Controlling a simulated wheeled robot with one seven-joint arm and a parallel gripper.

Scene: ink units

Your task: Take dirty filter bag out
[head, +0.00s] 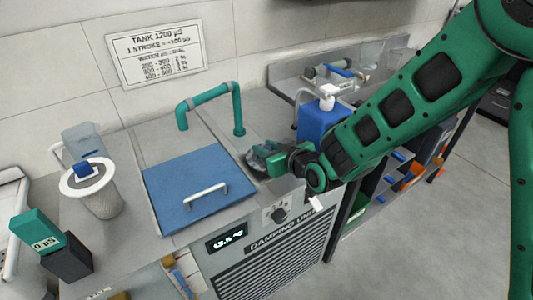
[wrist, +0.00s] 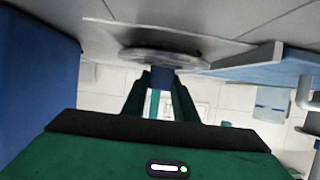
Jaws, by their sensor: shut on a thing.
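My gripper (head: 278,161) is at the right of the blue lid, low over the counter of the damping unit. In the wrist view my gripper (wrist: 161,92) is shut on the blue tab (wrist: 161,75) of a grey ring, which I take to be the rim of the dirty filter bag (wrist: 150,54). In the head view a dark grey part of that bag (head: 257,156) shows at the fingertips. Its lower part is hidden, and I cannot tell whether it sits in an opening. Another mesh filter bag (head: 103,203) with a white ring and blue tab stands upright at the left.
The blue lid (head: 180,175) with a white handle lies left of my gripper. A green pipe (head: 238,110) rises behind it. A blue bottle (head: 318,122) stands close behind my arm. A green and black block (head: 68,260) is at the front left.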

